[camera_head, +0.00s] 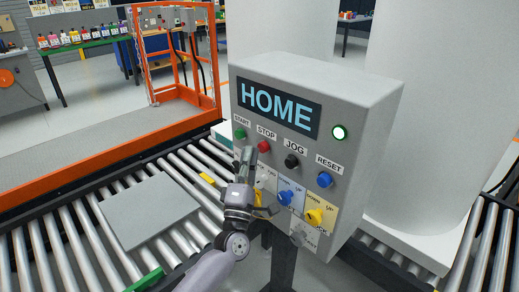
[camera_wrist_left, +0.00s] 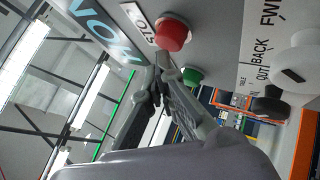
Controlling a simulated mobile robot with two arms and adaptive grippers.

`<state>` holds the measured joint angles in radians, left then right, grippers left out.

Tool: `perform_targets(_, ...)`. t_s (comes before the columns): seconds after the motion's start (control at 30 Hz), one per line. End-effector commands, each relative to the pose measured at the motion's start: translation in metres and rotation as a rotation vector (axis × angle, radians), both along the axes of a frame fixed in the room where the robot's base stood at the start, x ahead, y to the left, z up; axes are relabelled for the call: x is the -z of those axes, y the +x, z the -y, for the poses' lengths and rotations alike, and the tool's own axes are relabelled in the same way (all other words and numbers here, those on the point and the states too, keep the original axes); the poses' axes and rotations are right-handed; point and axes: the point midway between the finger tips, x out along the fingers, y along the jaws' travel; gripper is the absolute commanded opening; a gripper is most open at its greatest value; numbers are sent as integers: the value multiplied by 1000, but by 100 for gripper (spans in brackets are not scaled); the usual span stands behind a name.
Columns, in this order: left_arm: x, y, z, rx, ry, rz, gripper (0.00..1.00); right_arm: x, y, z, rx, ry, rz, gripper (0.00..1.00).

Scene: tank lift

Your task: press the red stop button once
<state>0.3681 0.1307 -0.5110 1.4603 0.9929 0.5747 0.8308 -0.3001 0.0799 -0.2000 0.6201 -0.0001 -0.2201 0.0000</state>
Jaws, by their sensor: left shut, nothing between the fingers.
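The red stop button (camera_head: 263,146) is on the front of the grey control box (camera_head: 352,100), under a STOP label. It shows large in the left wrist view (camera_wrist_left: 172,33). My left gripper (camera_head: 248,153) is shut and empty, its fingertips just left of the red button in the head view. In the left wrist view the gripper's fingertips (camera_wrist_left: 163,62) are just below the button; I cannot tell whether they touch it. The green start button (camera_head: 240,134) is left of the red one. The display reads HOME. My right gripper is not in view.
The black JOG button (camera_head: 291,161) and blue RESET button (camera_head: 325,180) are to the right. Blue (camera_head: 285,198) and yellow (camera_head: 314,216) knobs sit below. A grey plate (camera_head: 148,211) lies on the roller conveyor at left. An orange frame (camera_head: 213,60) stands behind.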

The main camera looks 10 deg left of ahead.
Motion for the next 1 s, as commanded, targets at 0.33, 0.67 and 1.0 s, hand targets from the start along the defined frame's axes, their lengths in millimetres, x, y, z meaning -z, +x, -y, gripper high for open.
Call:
perform_targets(0.33,0,4,3,0,0,0,0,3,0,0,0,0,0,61)
perform_targets(0.67,0,7,5,0,0,1,0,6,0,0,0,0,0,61)
perform_targets(1.0,0,4,3,-1,1,0,0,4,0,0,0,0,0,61)
